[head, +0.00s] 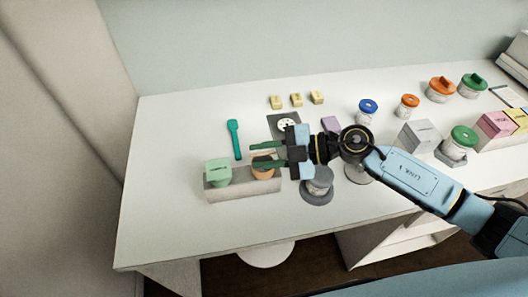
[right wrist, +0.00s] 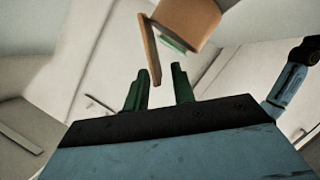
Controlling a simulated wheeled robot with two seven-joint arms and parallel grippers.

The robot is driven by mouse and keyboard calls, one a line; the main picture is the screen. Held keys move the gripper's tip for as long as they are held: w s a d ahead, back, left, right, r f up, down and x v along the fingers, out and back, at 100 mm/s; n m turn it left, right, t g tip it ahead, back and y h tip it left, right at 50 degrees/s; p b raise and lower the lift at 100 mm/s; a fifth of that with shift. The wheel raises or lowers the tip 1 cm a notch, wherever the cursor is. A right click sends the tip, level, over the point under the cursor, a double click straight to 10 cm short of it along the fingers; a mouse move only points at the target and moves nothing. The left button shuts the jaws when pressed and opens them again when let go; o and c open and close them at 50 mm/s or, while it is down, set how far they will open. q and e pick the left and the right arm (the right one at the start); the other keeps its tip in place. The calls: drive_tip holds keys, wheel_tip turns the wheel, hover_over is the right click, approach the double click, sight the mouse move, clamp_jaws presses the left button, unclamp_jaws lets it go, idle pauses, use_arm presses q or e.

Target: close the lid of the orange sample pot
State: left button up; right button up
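The orange sample pot (head: 263,174) sits in the right part of a pale rack in the head view, partly hidden by my right gripper. In the right wrist view the orange pot (right wrist: 190,17) is at the top, and its lid (right wrist: 150,52) stands open as a thin flap at an angle to the body. A bit of green shows between lid and body. My right gripper (head: 252,156) is over the pot in the head view. Its two green fingers are apart with nothing between them, and the fingertips (right wrist: 160,70) are close to the lid. My left gripper is not in view.
A green pot (head: 218,173) shares the rack (head: 243,191). A grey round jar (head: 319,184) stands just right of it. A teal scoop (head: 234,138) lies behind. Several lidded jars and boxes fill the table's right side. The table's left end is clear.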

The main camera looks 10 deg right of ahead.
clamp_jaws()
drive_tip(key=shift+s+f+n+t+b, duration=0.4)
drive_tip(key=shift+f+n+t+b, duration=0.1)
drive_tip(key=shift+f+n, duration=0.15)
drive_tip(key=shift+s+f+n+t+y+b, duration=0.3)
drive_tip(key=shift+f+n+t+y+b, duration=0.15)
drive_tip(key=shift+n+b, duration=0.45)
drive_tip(key=shift+r, duration=0.15)
